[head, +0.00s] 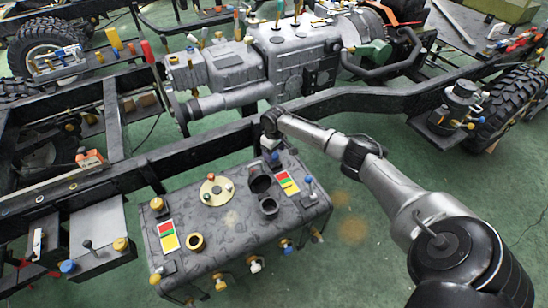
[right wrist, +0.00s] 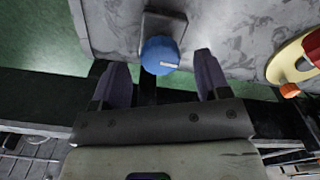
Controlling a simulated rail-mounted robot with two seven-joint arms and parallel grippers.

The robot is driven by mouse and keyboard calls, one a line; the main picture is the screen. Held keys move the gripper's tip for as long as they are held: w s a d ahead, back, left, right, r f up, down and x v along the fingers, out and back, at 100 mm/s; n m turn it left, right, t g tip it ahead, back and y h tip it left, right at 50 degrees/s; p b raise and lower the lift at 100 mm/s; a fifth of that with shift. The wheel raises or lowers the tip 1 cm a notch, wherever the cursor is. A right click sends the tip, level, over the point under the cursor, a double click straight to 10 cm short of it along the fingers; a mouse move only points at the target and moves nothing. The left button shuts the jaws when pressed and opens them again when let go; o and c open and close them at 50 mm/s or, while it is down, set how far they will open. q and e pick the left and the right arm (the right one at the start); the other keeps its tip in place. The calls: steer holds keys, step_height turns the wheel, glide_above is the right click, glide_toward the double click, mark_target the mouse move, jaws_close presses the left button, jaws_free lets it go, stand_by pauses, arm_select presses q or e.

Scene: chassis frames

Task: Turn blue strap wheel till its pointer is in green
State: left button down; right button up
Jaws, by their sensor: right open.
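A round blue knob (right wrist: 160,55) with a white mark on its face sits on a grey square plate (right wrist: 163,25) in the right wrist view. In the head view a small blue part (head: 275,155) shows at the back edge of the grey box, just below my right gripper (head: 271,138). My right gripper is open, with a finger on each side of the blue knob in the wrist view and visible gaps. I cannot tell how deep the fingers reach. A red, green and yellow label (head: 288,183) lies nearby. I cannot tell which colour the mark points to.
The grey box (head: 235,235) carries a round cream plate (head: 216,190), black cups (head: 259,178), a yellow ring (head: 196,243) and another coloured label (head: 168,236). A black chassis rail (head: 175,170) runs behind it. Green floor (head: 370,255) is clear to the right.

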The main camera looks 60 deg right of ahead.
step_height(320, 180, down, 2)
steer(key=shift+f+b, duration=0.1)
steer(key=shift+b, duration=0.2)
steer(key=shift+c, duration=0.3)
